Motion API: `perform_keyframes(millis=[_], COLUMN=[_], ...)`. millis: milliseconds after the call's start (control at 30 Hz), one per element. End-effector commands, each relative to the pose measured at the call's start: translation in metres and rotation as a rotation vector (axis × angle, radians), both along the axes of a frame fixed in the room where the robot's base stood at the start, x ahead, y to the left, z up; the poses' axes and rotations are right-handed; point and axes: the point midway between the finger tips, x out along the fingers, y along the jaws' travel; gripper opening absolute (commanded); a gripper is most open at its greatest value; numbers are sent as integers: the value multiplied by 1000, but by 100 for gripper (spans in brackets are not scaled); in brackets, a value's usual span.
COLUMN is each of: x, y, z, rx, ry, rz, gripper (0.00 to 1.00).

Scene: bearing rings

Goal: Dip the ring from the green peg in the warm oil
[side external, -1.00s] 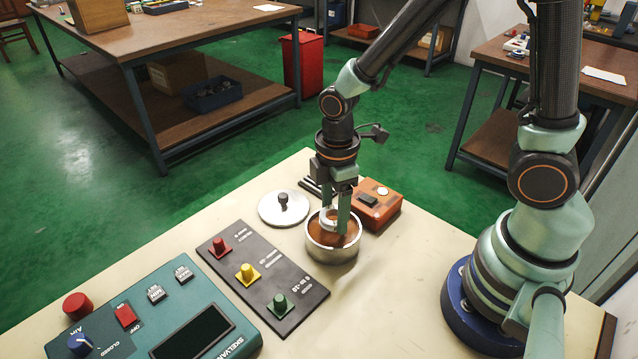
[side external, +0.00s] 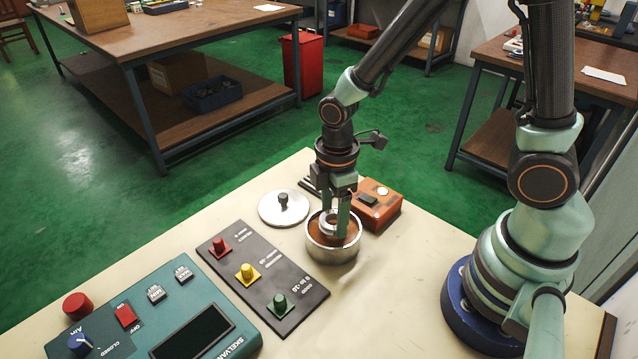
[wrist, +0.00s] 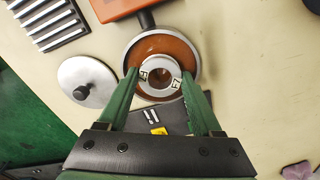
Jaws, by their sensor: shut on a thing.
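A pale metal ring (side external: 327,227) with dark lettering is held in my gripper (side external: 335,229), which is shut on it. The ring (wrist: 160,64) shows between the fingertips in the wrist view. It is inside the rim of a round metal pot (side external: 333,254) of brown oil (wrist: 150,47). It looks low in the pot, at or near the oil; I cannot tell how deep it sits. The green peg (side external: 280,302) stands bare at the near end of a dark board (side external: 262,275). The red peg (side external: 219,245) and yellow peg (side external: 246,271) also carry no visible ring.
A round lid (side external: 270,211) with a black knob lies left of the pot. An orange box (side external: 380,212) stands close behind the pot, and a dark slotted rack (side external: 310,187) is nearby. A teal control panel (side external: 150,310) is at the near left. The table right of the pot is clear.

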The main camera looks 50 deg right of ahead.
Motion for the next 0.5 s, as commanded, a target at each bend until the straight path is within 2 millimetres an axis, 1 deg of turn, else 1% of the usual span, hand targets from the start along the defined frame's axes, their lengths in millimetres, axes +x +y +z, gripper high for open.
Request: perform_keyframes(millis=[500], x=[0], y=[0], z=[-14], rx=[0], ry=[0], rz=[0], gripper=[0])
